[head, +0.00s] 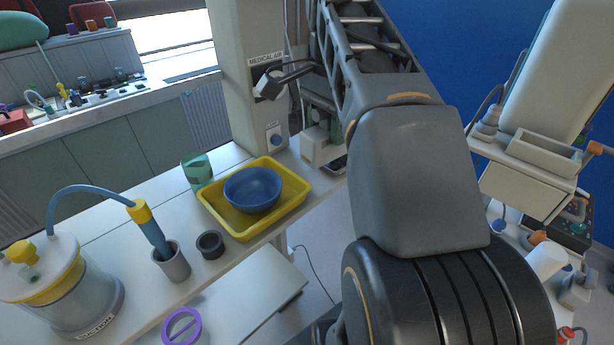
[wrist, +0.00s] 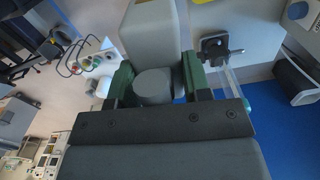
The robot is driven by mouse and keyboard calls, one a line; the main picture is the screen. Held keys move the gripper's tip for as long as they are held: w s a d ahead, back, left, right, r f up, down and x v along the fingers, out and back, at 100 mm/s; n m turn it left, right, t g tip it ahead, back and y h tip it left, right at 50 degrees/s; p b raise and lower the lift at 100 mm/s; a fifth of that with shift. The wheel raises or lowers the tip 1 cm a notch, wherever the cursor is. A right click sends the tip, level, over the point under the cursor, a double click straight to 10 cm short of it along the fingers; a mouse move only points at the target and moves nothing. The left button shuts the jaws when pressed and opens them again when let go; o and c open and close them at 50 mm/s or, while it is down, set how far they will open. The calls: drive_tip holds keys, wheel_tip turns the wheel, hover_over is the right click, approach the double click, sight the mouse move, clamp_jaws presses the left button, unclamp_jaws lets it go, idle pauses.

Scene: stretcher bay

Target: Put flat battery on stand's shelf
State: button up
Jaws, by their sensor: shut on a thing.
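In the wrist view my gripper (wrist: 155,82) has its two green fingers closed on a pale grey block (wrist: 152,28), which looks like the flat battery. A rounded grey part shows between the fingers; I cannot tell whether it belongs to the block. A tilted cream unit (head: 565,60) with a pale ledge (head: 522,178) stands at the right of the head view. It may be the stand, but I cannot tell which surface is its shelf.
The white table at left bears a yellow tray (head: 290,204) with a blue bowl (head: 252,188), a green cup (head: 196,170), a grey holder (head: 172,264) and a suction jar (head: 65,275). A medical air column (head: 240,75) stands behind. A black clamp (wrist: 214,48) is right of the block.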

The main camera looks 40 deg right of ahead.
drive_tip(key=shift+n, duration=0.6)
drive_tip(key=f, duration=0.1)
drive_tip(key=w+d+f+b, duration=0.1)
drive_tip(key=f, duration=0.1)
drive_tip(key=d+f, duration=0.1)
drive_tip(key=f, duration=0.1)
drive_tip(key=shift+w+d, duration=0.2)
drive_tip(key=shift+w, duration=0.1)
drive_tip(key=w+d+f+p, duration=0.1)
drive_tip(key=w+d+f, duration=0.15)
drive_tip(key=w, duration=0.55)
approach(306, 177)
drive_tip(key=shift+s, duration=0.2)
drive_tip(key=shift+w+d+f, duration=0.1)
drive_tip(key=shift+w+f, duration=0.05)
drive_tip(key=shift+f, duration=0.45)
drive_tip(key=shift+w+d+f, duration=0.1)
drive_tip(key=shift+w+f, duration=0.05)
drive_tip(key=shift+f, duration=1.05)
drive_tip(key=shift+f, duration=0.15)
drive_tip(key=o, duration=1.2)
drive_tip(key=shift+a, duration=0.1)
